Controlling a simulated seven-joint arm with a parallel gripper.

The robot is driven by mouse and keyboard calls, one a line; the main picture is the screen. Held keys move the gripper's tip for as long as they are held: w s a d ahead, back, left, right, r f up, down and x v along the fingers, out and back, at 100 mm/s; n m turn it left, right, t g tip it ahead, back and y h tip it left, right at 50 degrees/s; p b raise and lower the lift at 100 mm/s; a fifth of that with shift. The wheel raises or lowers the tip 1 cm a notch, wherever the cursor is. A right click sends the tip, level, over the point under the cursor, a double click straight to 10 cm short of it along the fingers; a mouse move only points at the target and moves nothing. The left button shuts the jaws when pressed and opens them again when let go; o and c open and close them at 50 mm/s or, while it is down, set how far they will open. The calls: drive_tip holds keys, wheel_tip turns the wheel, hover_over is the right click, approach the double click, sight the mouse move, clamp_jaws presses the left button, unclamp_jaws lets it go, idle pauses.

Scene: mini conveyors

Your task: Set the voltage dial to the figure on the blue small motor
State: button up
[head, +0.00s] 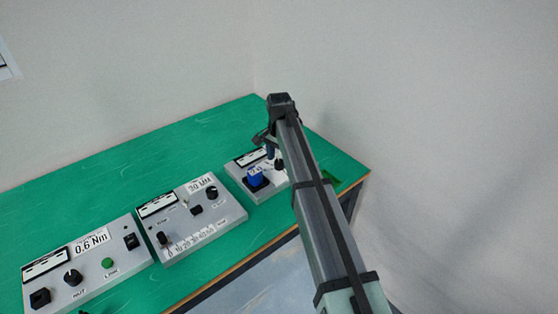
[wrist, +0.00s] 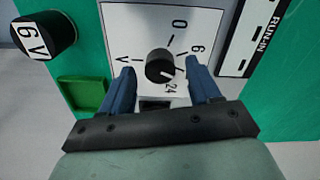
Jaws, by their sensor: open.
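The voltage dial is a black round knob (wrist: 160,66) on a pale panel with the figures 0, 6, 24 and V. Its white mark points right and slightly down, between the 6 and the 24; its exact setting is hard to tell. My gripper (wrist: 159,70) is open, one blue finger on either side of the knob, with gaps showing. In the head view my gripper (head: 270,138) is over the far right unit. A blue motor (head: 256,179) sits on that unit; I cannot read its label surely. It is not in the wrist view.
A black cylinder (wrist: 45,37) labelled 6 V stands beside the panel, near a green square tray (wrist: 83,92). A RUN-IN plate (wrist: 247,35) lies on the panel's other side. Two more control units, the middle one (head: 178,235) and left one (head: 125,270), stand on the green table (head: 100,170).

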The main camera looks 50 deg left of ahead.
sight(279, 162)
wheel_tip(279, 162, up, 12)
drive_tip(key=shift+r, duration=0.15)
idle(0.3)
idle(0.4)
